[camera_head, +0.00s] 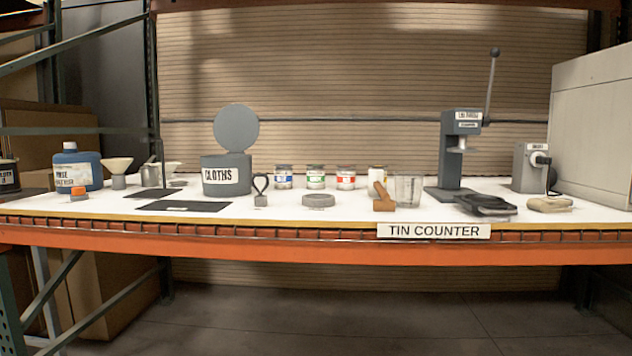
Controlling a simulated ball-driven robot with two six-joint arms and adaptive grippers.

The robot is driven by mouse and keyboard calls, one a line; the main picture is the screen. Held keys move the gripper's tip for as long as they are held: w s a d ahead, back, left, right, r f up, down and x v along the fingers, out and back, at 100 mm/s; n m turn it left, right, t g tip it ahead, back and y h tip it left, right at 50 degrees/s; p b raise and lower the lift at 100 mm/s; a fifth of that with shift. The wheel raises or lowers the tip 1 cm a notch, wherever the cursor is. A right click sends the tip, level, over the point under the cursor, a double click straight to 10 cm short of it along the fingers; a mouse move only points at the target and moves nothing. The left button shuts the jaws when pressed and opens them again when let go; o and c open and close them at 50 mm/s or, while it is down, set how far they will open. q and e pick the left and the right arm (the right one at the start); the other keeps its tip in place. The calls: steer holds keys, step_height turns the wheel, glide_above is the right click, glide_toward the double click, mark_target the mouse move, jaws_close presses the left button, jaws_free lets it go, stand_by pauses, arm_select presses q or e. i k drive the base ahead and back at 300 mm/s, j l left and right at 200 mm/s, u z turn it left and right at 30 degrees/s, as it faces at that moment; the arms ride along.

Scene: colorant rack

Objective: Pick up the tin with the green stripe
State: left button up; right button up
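The tin with the green stripe (316,177) stands upright on the white counter, toward the back middle. A tin with a blue stripe (283,177) stands to its left and a tin with a red stripe (346,178) to its right, with small gaps between them. Another tin (377,180) stands further right, partly hidden behind a brown wooden object. Neither of my grippers shows in the head view.

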mark_target(315, 176)
steer(key=i+l+u, duration=0.1)
steer(key=l, duration=0.25)
steer(key=i+l, duration=0.25)
steer(key=i+l+u, duration=0.15)
steer(key=l, duration=0.3)
steer(key=i+l+u, duration=0.1)
steer(key=l, duration=0.25)
steer(key=i+l, duration=0.15)
steer(key=l, duration=0.2)
steer(key=i+l+u, duration=0.15)
steer(key=l, duration=0.25)
